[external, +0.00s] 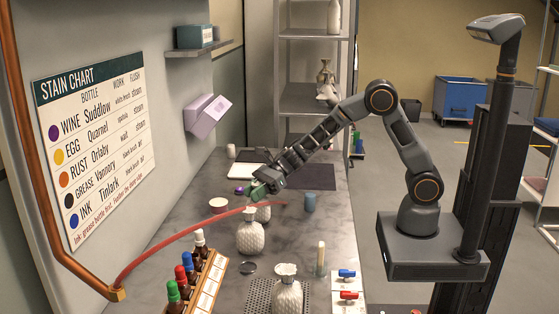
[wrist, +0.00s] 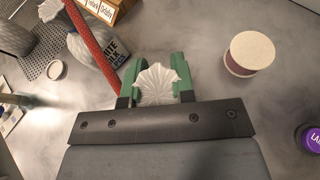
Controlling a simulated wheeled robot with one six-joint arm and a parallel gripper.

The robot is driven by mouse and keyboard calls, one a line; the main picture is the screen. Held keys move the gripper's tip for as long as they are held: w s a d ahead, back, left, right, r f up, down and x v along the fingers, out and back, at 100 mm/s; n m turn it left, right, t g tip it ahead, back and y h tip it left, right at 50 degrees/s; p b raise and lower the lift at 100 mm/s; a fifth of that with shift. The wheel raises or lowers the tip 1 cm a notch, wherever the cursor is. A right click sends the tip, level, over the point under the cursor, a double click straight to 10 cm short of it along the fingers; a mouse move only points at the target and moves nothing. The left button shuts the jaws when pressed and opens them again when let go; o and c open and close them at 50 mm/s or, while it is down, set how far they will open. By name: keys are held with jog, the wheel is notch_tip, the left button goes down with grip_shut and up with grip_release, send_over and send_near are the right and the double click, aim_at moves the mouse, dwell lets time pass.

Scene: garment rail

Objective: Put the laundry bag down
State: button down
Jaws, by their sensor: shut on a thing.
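My gripper (external: 262,187) is over the middle of the counter and is shut on the ruffled white neck of a laundry bag. In the wrist view its green fingers (wrist: 155,82) stand on both sides of the pleated neck (wrist: 157,86). The pale body of the held bag (external: 263,213) shows below the fingers in the external view, partly hidden behind another white textured bag (external: 250,238). I cannot tell whether the held bag touches the counter (external: 190,235).
A red hose (external: 180,243) crosses the counter close to the held bag. A round white-lidded tub (wrist: 252,52) and a purple-capped container (wrist: 312,138) stand nearby. A dark mat (external: 308,177) lies clear behind.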

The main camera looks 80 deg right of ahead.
jog(key=shift+f, duration=0.15)
jog(key=c, duration=1)
grip_release()
jog(key=shift+o, duration=0.2)
